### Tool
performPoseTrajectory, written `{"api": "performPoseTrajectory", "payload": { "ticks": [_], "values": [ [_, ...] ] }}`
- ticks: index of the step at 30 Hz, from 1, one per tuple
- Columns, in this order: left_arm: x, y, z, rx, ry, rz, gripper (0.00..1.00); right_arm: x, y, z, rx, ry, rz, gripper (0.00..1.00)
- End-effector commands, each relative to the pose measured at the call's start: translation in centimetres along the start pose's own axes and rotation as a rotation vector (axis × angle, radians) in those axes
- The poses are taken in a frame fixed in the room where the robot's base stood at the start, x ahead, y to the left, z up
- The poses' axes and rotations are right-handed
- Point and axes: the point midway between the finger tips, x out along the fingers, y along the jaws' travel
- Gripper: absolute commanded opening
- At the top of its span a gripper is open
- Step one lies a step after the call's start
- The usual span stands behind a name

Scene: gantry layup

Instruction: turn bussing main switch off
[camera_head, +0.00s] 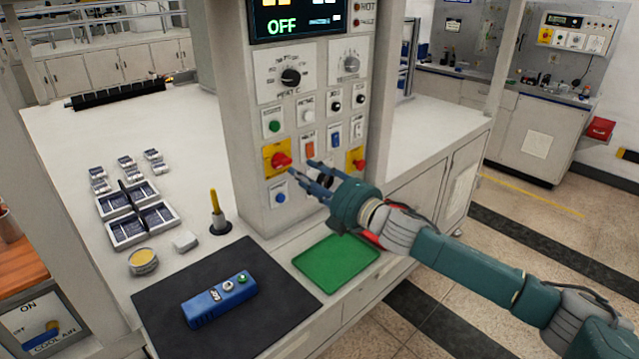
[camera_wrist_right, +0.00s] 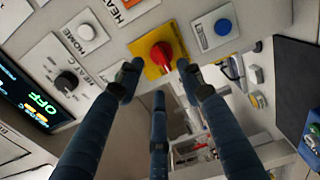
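A red rotary switch (camera_head: 281,160) on a yellow plate sits at the lower left of the control panel. The same switch shows in the right wrist view (camera_wrist_right: 162,56). I cannot read which is labelled bussing main. My right gripper (camera_head: 313,178) is in front of the panel, right of the left red switch. In the right wrist view its fingers (camera_wrist_right: 158,82) are spread and empty, pointing toward that switch, apparently without touching it. My left gripper is not in view.
The panel display (camera_head: 296,22) reads OFF. A blue button (camera_head: 280,193) is below the left red switch, with other knobs and buttons above. A green tray (camera_head: 337,261) and a blue handheld box (camera_head: 218,299) on a black mat (camera_head: 255,325) lie below the panel.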

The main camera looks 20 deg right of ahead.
Motion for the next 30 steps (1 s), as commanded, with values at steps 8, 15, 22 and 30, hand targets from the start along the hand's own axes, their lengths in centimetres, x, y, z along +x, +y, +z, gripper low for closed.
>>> {"api": "performPoseTrajectory", "payload": {
  "ticks": [8,15,22,30],
  "values": [
    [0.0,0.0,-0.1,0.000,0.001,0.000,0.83,-4.3,-0.2,0.0,0.001,0.001,-0.002,0.38],
    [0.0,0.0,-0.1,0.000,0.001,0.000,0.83,-5.2,0.0,0.0,-0.001,0.001,0.000,0.38],
    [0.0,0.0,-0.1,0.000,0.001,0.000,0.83,-5.2,0.0,0.0,-0.001,0.001,0.001,0.38],
    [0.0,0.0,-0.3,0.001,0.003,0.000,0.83,-5.2,0.0,0.0,0.000,0.001,0.000,0.38]
  ]
}}
